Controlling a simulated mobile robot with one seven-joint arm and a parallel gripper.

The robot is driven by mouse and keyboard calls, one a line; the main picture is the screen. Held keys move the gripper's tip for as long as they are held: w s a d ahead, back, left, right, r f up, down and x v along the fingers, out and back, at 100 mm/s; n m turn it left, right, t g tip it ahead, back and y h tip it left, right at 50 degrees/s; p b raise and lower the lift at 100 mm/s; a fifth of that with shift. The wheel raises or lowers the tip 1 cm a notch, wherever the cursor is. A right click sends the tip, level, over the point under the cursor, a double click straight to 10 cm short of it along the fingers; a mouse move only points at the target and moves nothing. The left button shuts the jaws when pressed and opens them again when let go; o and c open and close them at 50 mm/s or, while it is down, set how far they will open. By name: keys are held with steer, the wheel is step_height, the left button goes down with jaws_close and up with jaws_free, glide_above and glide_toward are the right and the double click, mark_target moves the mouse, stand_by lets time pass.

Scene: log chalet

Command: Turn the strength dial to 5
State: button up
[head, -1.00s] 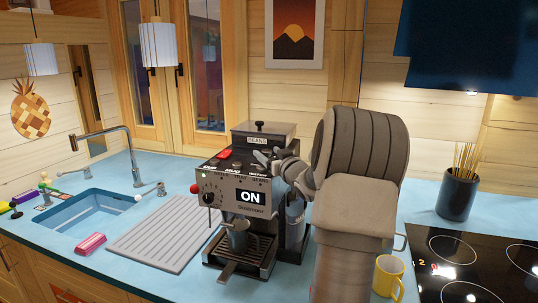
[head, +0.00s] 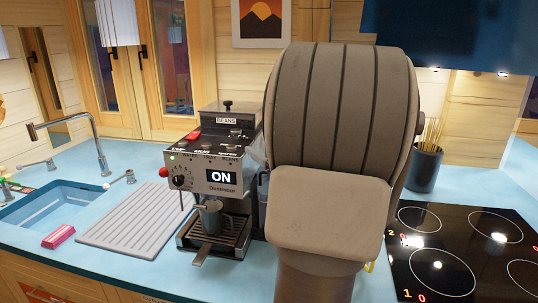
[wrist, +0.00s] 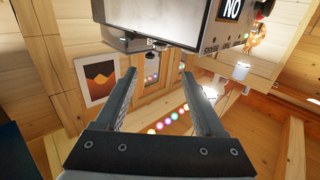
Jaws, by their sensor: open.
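The strength dial (head: 178,181) is a small black knob on the left of the coffee machine's front panel, beside the display reading ON. Its pointer setting is too small to read. The coffee machine (head: 216,162) stands on the counter, with a grey cup (head: 210,217) on its drip tray. In the wrist view the machine (wrist: 190,22) is upside down at the top edge, beyond the fingertips. My gripper (wrist: 158,78) is open and empty, with nothing between its fingers. In the head view my arm hides the gripper, to the right of the machine.
A ridged drying mat (head: 138,221) and a sink (head: 60,208) lie left of the machine. A pink sponge (head: 58,236) is by the sink. A black hob (head: 465,250) and a utensil pot (head: 424,168) are at the right. A red ball-ended lever (head: 164,172) is beside the dial.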

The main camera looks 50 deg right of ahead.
steer(key=shift+v, duration=1.2)
